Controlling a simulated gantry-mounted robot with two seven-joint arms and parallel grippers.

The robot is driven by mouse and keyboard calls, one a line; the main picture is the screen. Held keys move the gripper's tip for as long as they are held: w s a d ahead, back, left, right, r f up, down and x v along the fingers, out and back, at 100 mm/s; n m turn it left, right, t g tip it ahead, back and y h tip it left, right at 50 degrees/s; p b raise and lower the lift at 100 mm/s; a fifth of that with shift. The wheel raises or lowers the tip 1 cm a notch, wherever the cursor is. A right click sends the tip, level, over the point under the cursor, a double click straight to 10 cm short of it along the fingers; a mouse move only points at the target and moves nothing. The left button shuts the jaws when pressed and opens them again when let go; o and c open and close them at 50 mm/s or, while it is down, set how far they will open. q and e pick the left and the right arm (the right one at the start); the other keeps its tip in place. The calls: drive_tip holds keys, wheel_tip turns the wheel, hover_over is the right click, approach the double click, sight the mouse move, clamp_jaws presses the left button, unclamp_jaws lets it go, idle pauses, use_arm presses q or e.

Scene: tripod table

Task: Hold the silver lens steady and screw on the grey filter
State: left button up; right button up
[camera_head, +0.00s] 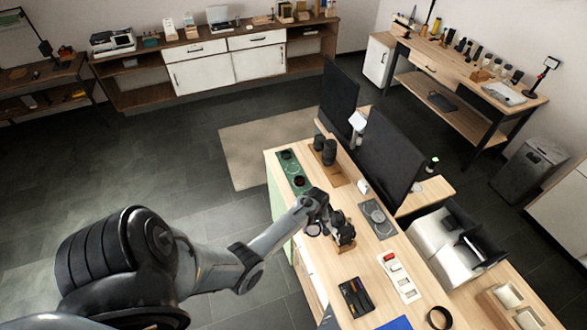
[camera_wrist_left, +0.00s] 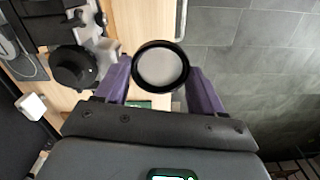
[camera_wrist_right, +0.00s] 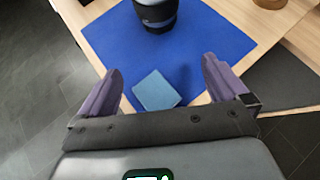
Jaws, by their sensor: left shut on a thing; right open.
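My left gripper (camera_head: 318,205) is shut on a round piece with a black rim and a pale grey face, which looks like the grey filter (camera_wrist_left: 161,67). It is held off the table, beside a dark device on the bench. My right gripper (camera_wrist_right: 160,88) is open and empty above a blue mat, and is out of the head view. A dark upright cylinder with a lighter band, which looks like a lens (camera_wrist_right: 156,13), stands on the mat ahead of the right fingers. Its top is cut off, and I cannot tell whether it is the silver lens.
The blue mat (camera_wrist_right: 215,50) also shows at the head view's bottom edge (camera_head: 396,324). A small blue-grey square (camera_wrist_right: 156,91) lies on it. A dark device (camera_head: 343,230) stands close to the left gripper. A black tray (camera_head: 355,297) and monitors (camera_head: 388,160) are on the bench.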

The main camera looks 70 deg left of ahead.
drive_tip(key=shift+m+t+y, duration=0.3)
drive_tip(key=shift+y, duration=0.2)
drive_tip(key=w+a+r, duration=0.1)
drive_tip(key=a, duration=0.1)
drive_tip(key=w+a+r, duration=0.1)
drive_tip(key=shift+w+a+r, duration=0.15)
drive_tip(key=shift+w+a, duration=0.15)
drive_tip(key=shift+a, duration=0.05)
use_arm(q)
drive_tip(key=shift+f, duration=0.15)
use_arm(e)
drive_tip(key=shift+w+a, duration=0.2)
drive_tip(key=shift+a, duration=0.05)
use_arm(q)
wheel_tip(320, 180, down, 7)
drive_tip(key=b, duration=0.7)
drive_tip(key=shift+r, duration=0.2)
use_arm(e)
drive_tip(key=x, duration=0.7)
drive_tip(key=shift+w+a, duration=0.1)
use_arm(q)
drive_tip(key=shift+f+b, duration=0.95)
drive_tip(key=shift+f, duration=0.1)
use_arm(e)
drive_tip(key=shift+x, duration=1.25)
drive_tip(key=shift+r, duration=0.1)
drive_tip(key=shift+c, duration=0.2)
